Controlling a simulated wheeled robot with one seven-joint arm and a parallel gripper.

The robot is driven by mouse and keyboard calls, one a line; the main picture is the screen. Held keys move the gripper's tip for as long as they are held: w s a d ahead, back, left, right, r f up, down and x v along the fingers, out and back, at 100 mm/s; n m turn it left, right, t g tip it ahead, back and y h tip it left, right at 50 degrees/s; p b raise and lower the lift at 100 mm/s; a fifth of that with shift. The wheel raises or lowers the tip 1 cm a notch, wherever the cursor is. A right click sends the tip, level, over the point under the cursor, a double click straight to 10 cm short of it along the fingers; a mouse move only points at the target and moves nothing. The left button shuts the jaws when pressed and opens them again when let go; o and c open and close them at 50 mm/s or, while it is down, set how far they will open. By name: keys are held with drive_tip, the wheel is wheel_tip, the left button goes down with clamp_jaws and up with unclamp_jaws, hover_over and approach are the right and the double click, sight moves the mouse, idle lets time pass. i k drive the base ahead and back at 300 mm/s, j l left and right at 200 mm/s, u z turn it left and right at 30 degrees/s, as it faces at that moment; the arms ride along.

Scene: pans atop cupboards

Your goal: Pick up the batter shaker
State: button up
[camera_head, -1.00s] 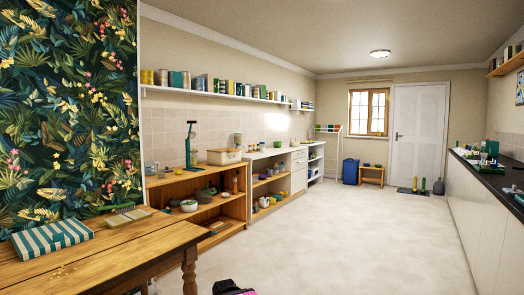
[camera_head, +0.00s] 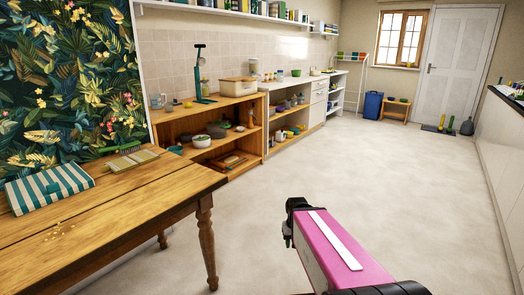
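I cannot make out for certain which object is the batter shaker. Small jars and containers stand on the tops of the cupboards along the left wall, among them a clear jar (camera_head: 204,87) beside a tall teal stand (camera_head: 199,70). They are too small to tell apart surely. My arm, pink with a white stripe, reaches up from the bottom edge over bare floor. Its dark far end (camera_head: 290,226) is well short of the cupboards and touches nothing visible. Fingers cannot be made out there.
An open wooden cupboard (camera_head: 257,125) holds pots. A blue bin (camera_head: 373,106) and small stool (camera_head: 396,109) stand near the door. The middle floor is clear.

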sight(279, 75)
drive_tip(key=i+l+z, duration=0.3)
drive_tip(key=i, duration=0.65)
drive_tip(key=i+z, duration=0.25)
drive_tip(key=i, duration=2.6)
drive_tip(key=i+l, duration=0.1)
drive_tip(key=i, duration=1.85)
drive_tip(key=j+u, duration=0.05)
drive_tip(key=j, duration=0.05)
